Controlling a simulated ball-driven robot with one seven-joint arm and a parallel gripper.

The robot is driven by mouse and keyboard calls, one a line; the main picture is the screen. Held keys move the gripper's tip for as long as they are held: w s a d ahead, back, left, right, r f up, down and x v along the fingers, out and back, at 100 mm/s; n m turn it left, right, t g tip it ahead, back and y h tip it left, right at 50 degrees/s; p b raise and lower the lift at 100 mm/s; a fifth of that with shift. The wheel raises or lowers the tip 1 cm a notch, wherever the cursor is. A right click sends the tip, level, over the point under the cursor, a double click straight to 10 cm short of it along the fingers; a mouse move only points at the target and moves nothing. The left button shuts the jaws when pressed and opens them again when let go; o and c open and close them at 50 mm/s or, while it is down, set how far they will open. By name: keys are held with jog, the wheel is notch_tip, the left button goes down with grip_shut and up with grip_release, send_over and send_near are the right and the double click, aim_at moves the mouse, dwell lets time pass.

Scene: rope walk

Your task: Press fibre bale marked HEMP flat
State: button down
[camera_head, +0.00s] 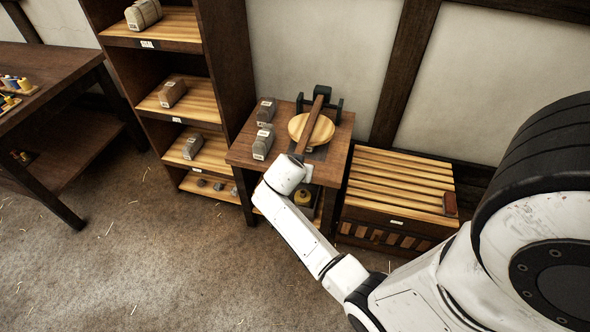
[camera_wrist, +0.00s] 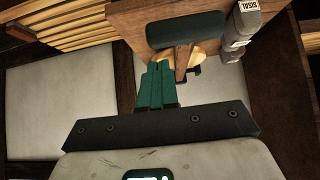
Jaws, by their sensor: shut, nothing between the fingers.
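No HEMP mark is readable in either view. The press on the small table has a round wooden plate (camera_head: 312,128) under a wooden lever (camera_head: 314,112), held by a black frame (camera_head: 337,104). What lies under the plate is hidden. In the wrist view a thick dark green bar (camera_wrist: 185,30), seemingly the lever's grip, crosses just beyond my gripper (camera_wrist: 160,66). Its green fingers are shut and empty, and contact with the bar cannot be told. In the head view my wrist covers the gripper and the lever's front end.
A grey bale marked SISAL (camera_wrist: 247,18) stands on the table's left, also in the head view (camera_head: 263,143), with another grey bale (camera_head: 266,110) behind it. A shelf (camera_head: 228,80) with several bales stands left. A slatted crate (camera_head: 400,180) stands right. The floor in front is clear.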

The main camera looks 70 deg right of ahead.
jog(key=v, duration=0.8)
jog(key=shift+a, duration=0.1)
